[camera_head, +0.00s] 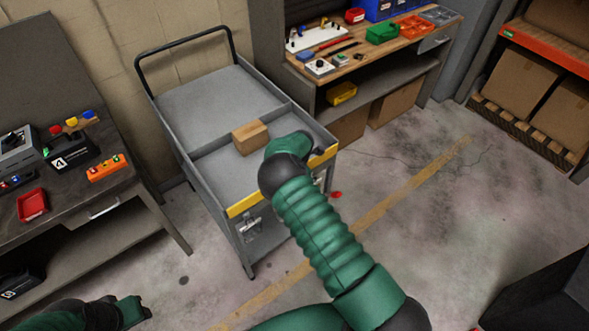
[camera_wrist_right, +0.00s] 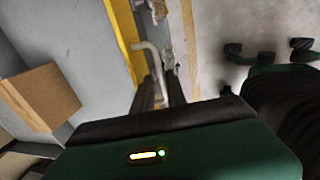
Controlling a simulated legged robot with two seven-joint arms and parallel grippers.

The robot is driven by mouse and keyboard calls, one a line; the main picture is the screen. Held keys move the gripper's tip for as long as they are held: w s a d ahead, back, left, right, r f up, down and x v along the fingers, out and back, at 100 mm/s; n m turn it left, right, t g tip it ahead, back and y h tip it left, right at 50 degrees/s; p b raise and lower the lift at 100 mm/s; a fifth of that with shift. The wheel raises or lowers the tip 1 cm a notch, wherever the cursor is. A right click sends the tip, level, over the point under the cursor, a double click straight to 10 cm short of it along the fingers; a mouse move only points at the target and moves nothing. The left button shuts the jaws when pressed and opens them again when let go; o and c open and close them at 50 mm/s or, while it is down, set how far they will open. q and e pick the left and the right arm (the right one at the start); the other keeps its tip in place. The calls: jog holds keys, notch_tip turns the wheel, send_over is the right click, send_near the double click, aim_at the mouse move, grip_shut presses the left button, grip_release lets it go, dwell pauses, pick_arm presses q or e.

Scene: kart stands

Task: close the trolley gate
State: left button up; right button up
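The grey trolley (camera_head: 205,85) stands in the middle of the head view, with a black push handle at its far end. Its near end has a gate (camera_head: 262,196) with a yellow top edge, which looks upright across that end. A metal latch (camera_head: 249,229) is on its left part. My left gripper (camera_head: 135,310) is low at left, away from the trolley.
A wooden block (camera_head: 250,137) lies on the trolley bed. A workbench (camera_head: 115,185) with boxes stands at left, and a shelf bench (camera_head: 400,75) with tools stands behind. A red knob (camera_head: 336,194) shows by the trolley's right corner. The floor at right is open.

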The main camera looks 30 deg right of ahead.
notch_tip(320, 180, up, 13)
jog(key=s+b, duration=0.1)
jog(key=s, duration=0.1)
jog(key=shift+d+f, duration=0.1)
